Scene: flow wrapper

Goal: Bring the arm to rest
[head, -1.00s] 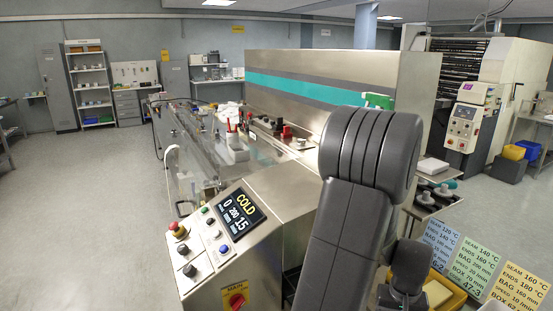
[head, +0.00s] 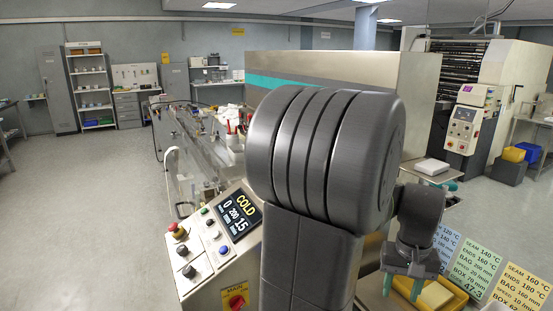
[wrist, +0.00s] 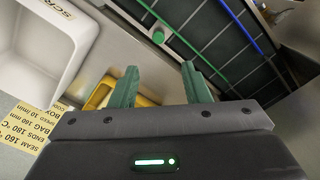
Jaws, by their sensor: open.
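My gripper (head: 402,283) is at the lower right of the head view, with green fingers pointing down in front of a yellow tray (head: 457,298) that holds a pale block (head: 436,294). In the wrist view my gripper (wrist: 158,84) shows its two green fingers well apart, with nothing between them. My grey arm stands large in the middle of the head view and hides part of the wrapping machine (head: 300,66).
The control panel (head: 237,216) reads COLD, with a red main switch (head: 237,302) below. Coloured setting cards (head: 470,262) stand at the right. The wrist view shows a white bin (wrist: 50,50) and dark panels (wrist: 200,30). Open floor (head: 90,220) lies left.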

